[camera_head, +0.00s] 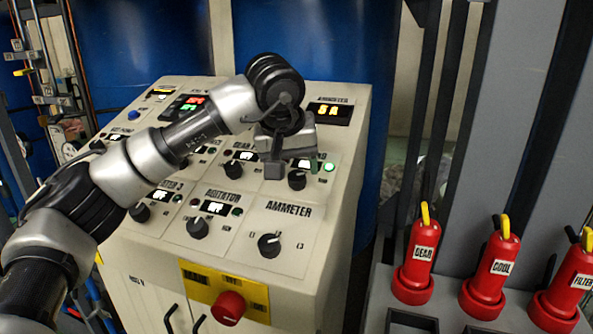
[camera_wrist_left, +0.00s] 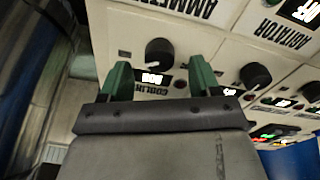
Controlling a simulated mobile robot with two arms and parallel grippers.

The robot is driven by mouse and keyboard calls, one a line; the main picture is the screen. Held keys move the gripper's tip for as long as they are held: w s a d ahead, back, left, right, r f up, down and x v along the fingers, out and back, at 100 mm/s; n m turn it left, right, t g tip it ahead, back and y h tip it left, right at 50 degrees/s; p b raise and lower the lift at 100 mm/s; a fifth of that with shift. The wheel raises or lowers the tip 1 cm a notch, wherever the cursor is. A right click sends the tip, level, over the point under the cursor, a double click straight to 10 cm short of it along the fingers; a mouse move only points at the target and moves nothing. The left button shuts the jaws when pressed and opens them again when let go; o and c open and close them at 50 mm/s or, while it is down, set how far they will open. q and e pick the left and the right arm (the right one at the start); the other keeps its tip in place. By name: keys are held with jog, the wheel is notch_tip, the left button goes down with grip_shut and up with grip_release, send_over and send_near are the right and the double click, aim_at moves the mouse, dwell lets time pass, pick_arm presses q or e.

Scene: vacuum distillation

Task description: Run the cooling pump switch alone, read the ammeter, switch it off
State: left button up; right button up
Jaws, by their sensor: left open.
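The cooling pump knob (camera_head: 297,180) is a black rotary switch in the right column of the sloped panel. A green lamp (camera_head: 328,167) above it is lit. In the left wrist view the knob (camera_wrist_left: 160,52) shows upside down, by a label reading "COOLIN". My left gripper (camera_head: 287,155) is open just above this knob and partly covers its label. In the wrist view its green-sided fingers (camera_wrist_left: 160,80) stand apart on either side of the knob's display. Contact is not clear. The ammeter display (camera_head: 328,113) at the panel's top right shows orange digits, apparently 5 A or 8 A.
Other knobs, such as the agitator knob (camera_head: 198,227) and the ammeter selector knob (camera_head: 269,245), sit close by.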

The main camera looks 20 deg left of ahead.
aim_at(297, 180)
pick_arm(q)
jog(key=shift+x, duration=1.25)
jog(key=shift+f, duration=0.1)
jog(key=shift+c, duration=0.4)
jog(key=c, duration=0.9)
jog(key=shift+o, duration=0.2)
pick_arm(e)
jog(key=shift+w+r, duration=0.3)
jog(key=shift+w, duration=0.65)
